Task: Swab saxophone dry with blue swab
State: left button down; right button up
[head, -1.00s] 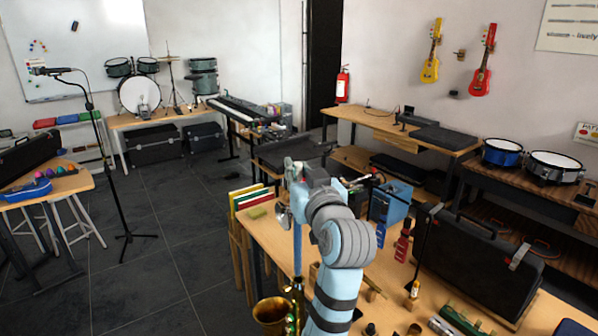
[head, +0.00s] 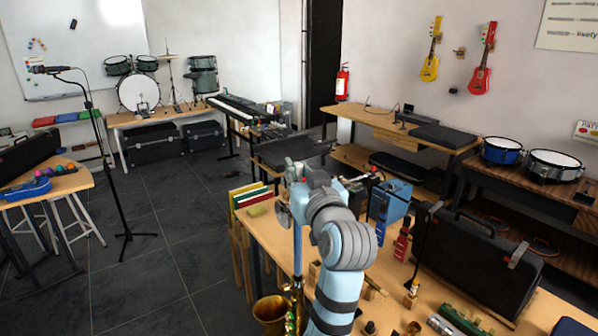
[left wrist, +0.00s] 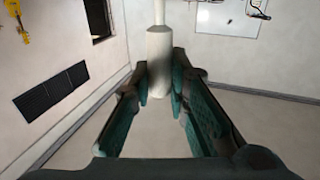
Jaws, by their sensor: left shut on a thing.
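My left gripper (head: 293,196) is at the left end of the worktable, at the end of the arm rising from the bottom middle. In the left wrist view the gripper (left wrist: 160,92) is shut on a pale cylinder with a narrower neck. This seems to be part of the blue swab. In the head view a slim blue upright length, seemingly the swab (head: 297,250), runs down below the gripper towards the saxophone. The brass saxophone (head: 272,310) shows its bell at the bottom edge, partly hidden by my arm. I cannot tell whether the swab is inside it. My right gripper is not in view.
The worktable (head: 262,228) holds a black case (head: 475,262), a blue box (head: 394,200) and several small items right of my arm. Coloured books (head: 243,197) stand at its left end. A microphone stand (head: 112,170) is at left. The dark floor between is clear.

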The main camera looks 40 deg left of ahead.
aim_at(299, 251)
pick_arm(q)
jog(key=shift+f+b, duration=7.85)
jog(key=shift+f, duration=2.15)
notch_tip(299, 251, up, 15)
jog(key=p, duration=1.3)
jog(key=shift+r+p, duration=0.2)
jog(key=shift+p, duration=0.15)
jog(key=shift+f, duration=0.1)
jog(key=shift+f+b, duration=6.35)
jog(key=shift+f, duration=1.3)
jog(key=shift+r, duration=0.1)
